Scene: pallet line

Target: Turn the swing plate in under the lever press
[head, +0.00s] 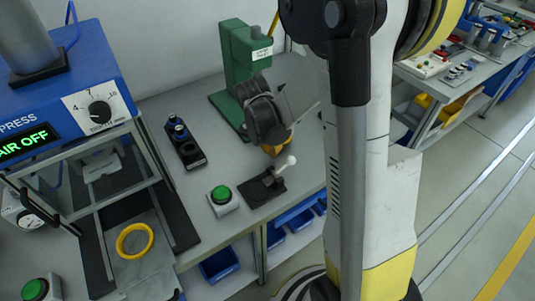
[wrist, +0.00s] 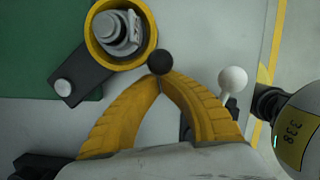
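The green lever press (head: 243,62) stands on the bench against the wall. Its green base (wrist: 35,55) fills the left of the wrist view. The swing plate (wrist: 85,75) is a black arm with a silver pivot and a yellow ring (wrist: 104,52) around a metal part. In the wrist view the plate's ring end lies off to the side of the green base. A black ball knob (wrist: 160,62) is beside the ring. My gripper (wrist: 160,78) has its yellow fingertips closed together at this knob. In the head view my gripper (head: 277,150) hides the plate.
A white ball lever (wrist: 233,78) stands close to my right finger; it shows in the head view (head: 286,164) on a black base. A green button (head: 221,194) and a black block (head: 184,143) stand left. A blue press (head: 75,75) is at far left.

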